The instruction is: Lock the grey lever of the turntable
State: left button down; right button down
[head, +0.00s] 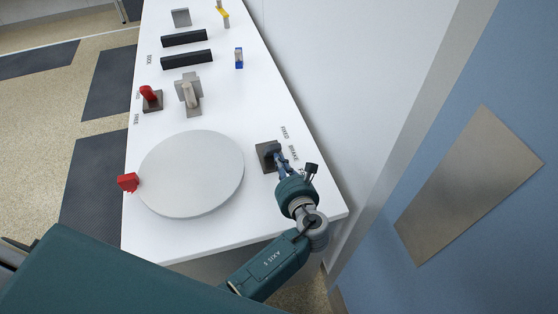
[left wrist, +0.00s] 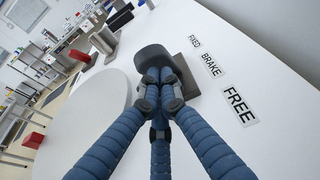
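The grey lever (head: 274,149) stands on a brown-grey base plate (head: 264,163) at the right of the round, pale turntable (head: 190,174). In the left wrist view its dark grey, rounded head (left wrist: 153,57) is just beyond my fingers, on its plate (left wrist: 190,67). My left gripper (head: 281,164) is at the lever; it also shows in the left wrist view (left wrist: 158,80). Its blue fingers are drawn together, with the tips close against the lever head. They hide its lower part, and I see no clear grip around it. My right gripper is not in view.
The labels FIXED, BRAKE (left wrist: 211,64) and FREE (left wrist: 240,105) run beside the lever plate. A red block (head: 128,182) sits at the turntable's left edge. A red lever (head: 149,94) and a grey bracket (head: 190,94) stand behind the turntable. A white wall borders the table's right.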

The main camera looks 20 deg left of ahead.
pick_arm(q)
jog(key=shift+w+a+r+p, duration=0.15)
jog(key=shift+w+r+p, duration=0.15)
jog(key=shift+p, duration=0.1)
jog(key=shift+r, duration=0.1)
